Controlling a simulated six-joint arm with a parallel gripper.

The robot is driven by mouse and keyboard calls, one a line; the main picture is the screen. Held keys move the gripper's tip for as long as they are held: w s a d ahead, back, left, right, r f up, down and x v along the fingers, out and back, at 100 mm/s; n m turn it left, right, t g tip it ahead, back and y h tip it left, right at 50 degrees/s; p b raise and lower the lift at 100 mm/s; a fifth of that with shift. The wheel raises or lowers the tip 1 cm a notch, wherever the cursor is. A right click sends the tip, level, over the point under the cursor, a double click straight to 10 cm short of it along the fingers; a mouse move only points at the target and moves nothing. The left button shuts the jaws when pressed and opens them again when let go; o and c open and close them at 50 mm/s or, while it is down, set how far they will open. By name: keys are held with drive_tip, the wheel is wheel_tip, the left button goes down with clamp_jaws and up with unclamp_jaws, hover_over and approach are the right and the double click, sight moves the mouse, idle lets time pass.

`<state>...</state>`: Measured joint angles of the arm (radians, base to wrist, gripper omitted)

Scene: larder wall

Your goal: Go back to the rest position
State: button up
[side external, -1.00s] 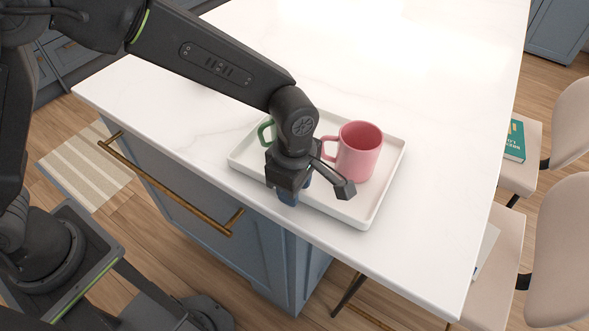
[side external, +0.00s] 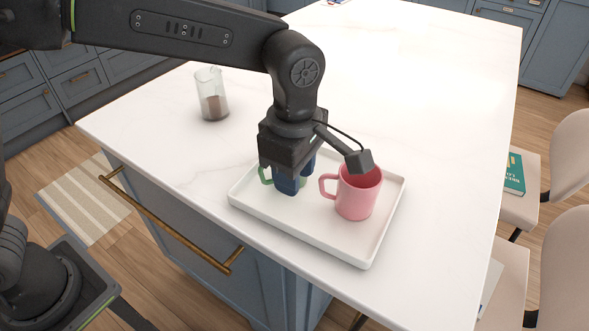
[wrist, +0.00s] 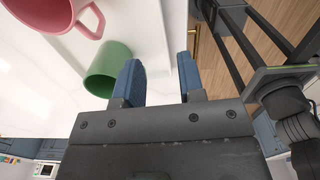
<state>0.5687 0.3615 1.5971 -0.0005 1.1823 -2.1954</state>
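A pink mug (side external: 358,195) stands upright on a white tray (side external: 312,215) on the counter. A green mug stands to its left, mostly hidden behind my gripper (side external: 289,186), with its handle (side external: 265,176) showing. In the wrist view, my gripper (wrist: 160,76) has its two blue fingers spread with nothing between them. There, the green mug (wrist: 103,72) is beside the left finger and outside the fingers. The pink mug (wrist: 42,14) is at the top left, and part of the tray (wrist: 152,32) shows. Whether a finger touches the green mug I cannot tell.
A glass vessel with brown contents (side external: 212,98) stands on the white counter (side external: 420,110), left of the tray. The counter's front edge and a brass drawer handle (side external: 165,220) are below. The counter behind the tray is clear. Chairs (side external: 560,185) stand at the right.

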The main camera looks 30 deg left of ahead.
drive_tip(key=shift+a+r, duration=0.1)
drive_tip(key=s+a+r+m+t, duration=0.1)
drive_tip(key=s+a+r+m, duration=0.2)
drive_tip(key=a, duration=0.4)
drive_tip(key=s+a+r+m+t, duration=0.1)
drive_tip(key=s+a+r+m, duration=0.1)
drive_tip(key=a+r+m, duration=0.4)
drive_tip(key=s+a+f+m+t, duration=0.3)
drive_tip(key=s+a+f+m, duration=0.1)
drive_tip(key=s+a+m, duration=0.5)
drive_tip(key=shift+s+a+m+t, duration=0.3)
drive_tip(key=shift+a, duration=0.3)
drive_tip(key=shift+f, duration=0.1)
